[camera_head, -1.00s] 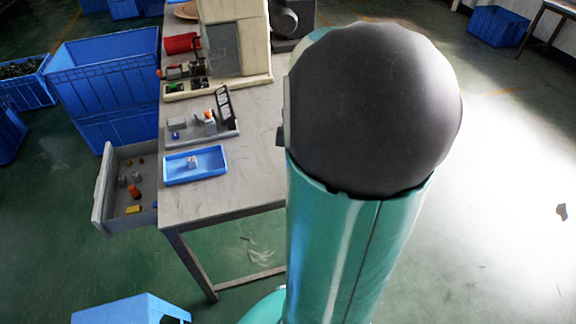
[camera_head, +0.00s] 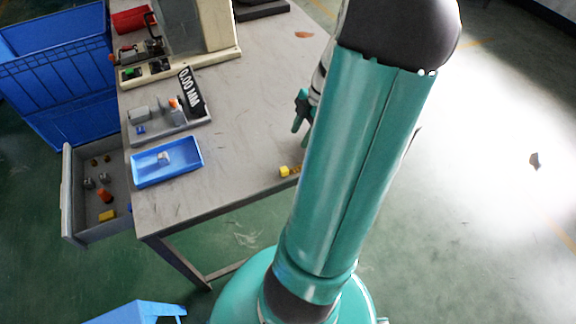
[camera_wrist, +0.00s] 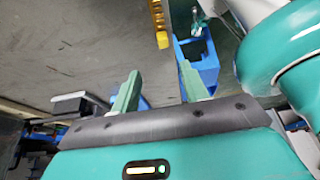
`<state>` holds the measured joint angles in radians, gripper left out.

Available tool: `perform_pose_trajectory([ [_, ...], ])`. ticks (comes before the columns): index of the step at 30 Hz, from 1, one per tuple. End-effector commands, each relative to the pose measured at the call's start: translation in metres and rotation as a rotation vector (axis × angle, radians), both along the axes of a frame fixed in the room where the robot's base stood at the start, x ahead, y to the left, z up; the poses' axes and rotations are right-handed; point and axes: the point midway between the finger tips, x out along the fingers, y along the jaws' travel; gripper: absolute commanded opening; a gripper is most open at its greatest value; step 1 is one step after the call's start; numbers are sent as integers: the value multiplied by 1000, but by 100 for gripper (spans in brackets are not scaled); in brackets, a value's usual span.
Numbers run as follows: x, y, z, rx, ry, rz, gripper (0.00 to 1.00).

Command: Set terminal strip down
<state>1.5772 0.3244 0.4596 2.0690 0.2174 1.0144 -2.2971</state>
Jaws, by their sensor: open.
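The terminal strip is a yellow piece (camera_head: 285,171) on the grey table (camera_head: 225,195), near its front edge. My arm partly hides it in the head view. In the wrist view, the yellow strip (camera_wrist: 159,22) lies beyond my fingertips, close to the table edge and cut off by the top of the picture. My gripper (camera_wrist: 158,80) is open, with its two green fingers apart and nothing between them. In the head view, my gripper (camera_head: 301,112) is above and to the right of the strip, apart from it and partly behind my arm.
A blue tray (camera_head: 142,178) with a small pale part stands left on the table. Behind it is a measuring fixture (camera_head: 192,118) with a 0.00 MM display. An open grey drawer (camera_head: 70,205) holds several small parts. The table between tray and strip is clear.

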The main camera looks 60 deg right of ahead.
Motion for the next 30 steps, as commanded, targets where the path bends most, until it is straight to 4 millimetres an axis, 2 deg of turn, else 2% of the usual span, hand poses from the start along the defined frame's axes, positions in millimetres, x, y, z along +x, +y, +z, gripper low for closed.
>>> perform_pose_trajectory([
  [10, 8, 25, -59, 3, 2, 0, 45],
  [17, 13, 30, -76, 1, 2, -1, 45],
  [26, 23, 42, -115, 1, 2, 0, 45],
  [30, 25, 44, -121, -1, 2, -1, 45],
])
